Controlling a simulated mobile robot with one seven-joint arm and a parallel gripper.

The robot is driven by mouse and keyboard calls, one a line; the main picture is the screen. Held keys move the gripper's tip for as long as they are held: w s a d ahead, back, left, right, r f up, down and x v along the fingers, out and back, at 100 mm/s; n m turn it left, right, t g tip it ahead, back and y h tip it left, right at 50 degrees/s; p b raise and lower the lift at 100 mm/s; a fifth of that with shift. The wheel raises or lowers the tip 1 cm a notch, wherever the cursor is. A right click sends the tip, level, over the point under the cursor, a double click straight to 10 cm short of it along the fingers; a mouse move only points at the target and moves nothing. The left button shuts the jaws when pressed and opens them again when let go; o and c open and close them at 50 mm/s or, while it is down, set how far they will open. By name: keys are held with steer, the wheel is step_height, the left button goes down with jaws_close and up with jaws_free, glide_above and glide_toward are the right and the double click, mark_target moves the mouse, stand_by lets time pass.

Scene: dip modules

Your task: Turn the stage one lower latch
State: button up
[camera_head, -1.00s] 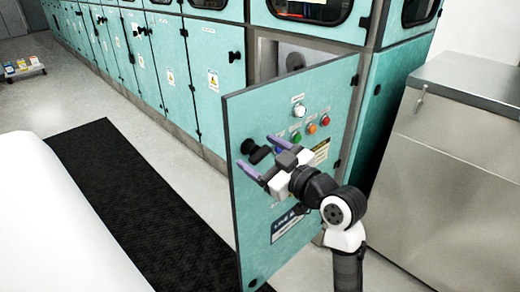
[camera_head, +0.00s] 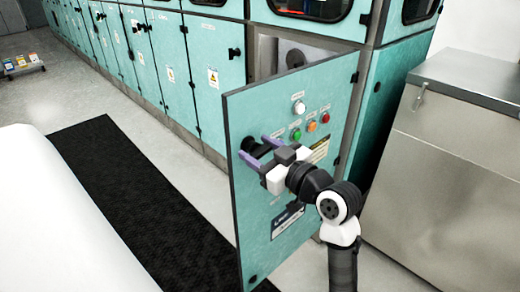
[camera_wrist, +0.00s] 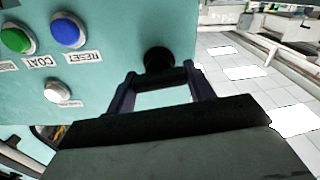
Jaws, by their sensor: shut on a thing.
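A black latch (camera_head: 250,146) sits on the teal cabinet door (camera_head: 250,110), near the door's left edge. The door stands swung open. My gripper (camera_head: 257,150) reaches in from the right, with its two purple fingers on either side of the latch. In the wrist view, the latch (camera_wrist: 159,60) shows as a round black base with a dark bar between the fingertips (camera_wrist: 163,80). The gripper is shut on this bar. The fingers partly hide the latch in the head view.
Buttons, including a white one (camera_head: 299,107) and a green one (camera_head: 296,134), sit on the door close to my gripper. A steel cabinet (camera_head: 440,160) stands at the right. A black mat (camera_head: 140,200) lies on open floor at the left.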

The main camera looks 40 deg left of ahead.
steer(key=shift+m, duration=1)
steer(key=o, duration=1)
steer(key=d, duration=0.4)
steer(key=s+d+b, duration=0.1)
steer(key=d, duration=0.4)
steer(key=d+b, duration=0.1)
steer(key=d, duration=0.3)
steer(key=shift+s+d, duration=0.25)
steer(key=shift+d, duration=0.1)
steer(key=shift+a, duration=0.1)
